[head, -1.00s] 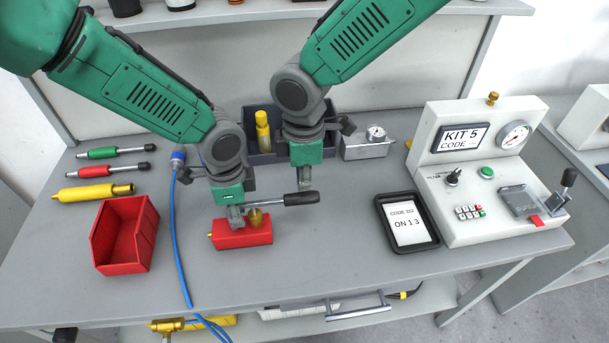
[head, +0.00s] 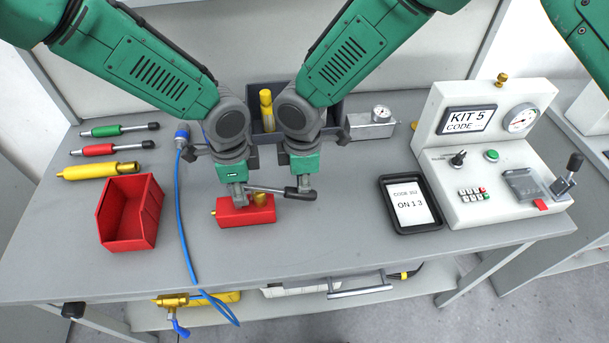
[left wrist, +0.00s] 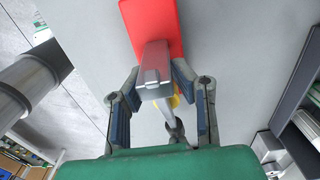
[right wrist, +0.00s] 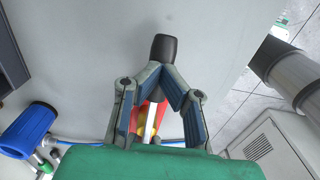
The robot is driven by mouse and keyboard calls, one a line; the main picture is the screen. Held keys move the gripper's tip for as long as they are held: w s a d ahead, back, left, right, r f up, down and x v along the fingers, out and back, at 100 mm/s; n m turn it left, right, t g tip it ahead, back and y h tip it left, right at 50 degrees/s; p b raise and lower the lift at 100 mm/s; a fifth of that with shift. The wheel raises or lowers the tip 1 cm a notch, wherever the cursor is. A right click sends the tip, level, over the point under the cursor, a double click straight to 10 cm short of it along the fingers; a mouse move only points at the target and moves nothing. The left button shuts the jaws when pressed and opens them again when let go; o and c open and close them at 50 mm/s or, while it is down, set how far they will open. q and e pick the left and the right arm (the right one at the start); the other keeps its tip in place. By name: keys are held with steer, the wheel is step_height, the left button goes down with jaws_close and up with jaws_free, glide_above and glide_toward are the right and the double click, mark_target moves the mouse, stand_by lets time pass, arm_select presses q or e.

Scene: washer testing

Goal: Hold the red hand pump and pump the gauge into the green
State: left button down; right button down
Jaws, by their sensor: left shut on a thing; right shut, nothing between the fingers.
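The red hand pump (head: 232,215) sits on the grey table below my grippers, its lever with a black grip (head: 300,194) pointing right. My left gripper (head: 239,196) is shut on the pump's grey upper part (left wrist: 153,68), with the red body beyond it in the left wrist view. My right gripper (head: 303,178) is shut with nothing between its fingers, above the lever near the black grip. In the right wrist view its closed fingertips (right wrist: 160,72) lie over the lever, next to the grip (right wrist: 162,47); contact is unclear. The console gauge (head: 521,118) is too small to read.
A red bin (head: 112,222) stands left of the pump, with a blue hose (head: 178,215) between. A black-framed tablet (head: 383,186) and the test console (head: 450,210) are at right. A grey box with a small dial (head: 370,130) stands behind. The front table strip is mostly clear.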

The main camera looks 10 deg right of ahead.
step_height(320, 180, up, 8)
steer(key=d, duration=0.1)
steer(key=shift+f, duration=0.15)
steer(key=shift+f, duration=0.15)
steer(key=shift+a+f, duration=0.25)
steer(key=shift+f, duration=1.65)
steer(key=shift+a+f, duration=0.2)
steer(key=shift+f, duration=1.65)
step_height(320, 180, up, 8)
steer(key=d, duration=0.1)
steer(key=shift+f, duration=0.1)
steer(key=shift+a+f, duration=0.15)
steer(key=shift+f, duration=1.15)
steer(key=shift+a+f, duration=0.2)
steer(key=shift+f, duration=1.15)
steer(key=shift+a+f, duration=0.15)
steer(key=shift+f, duration=1.15)
step_height(320, 180, up, 8)
steer(key=d, duration=0.1)
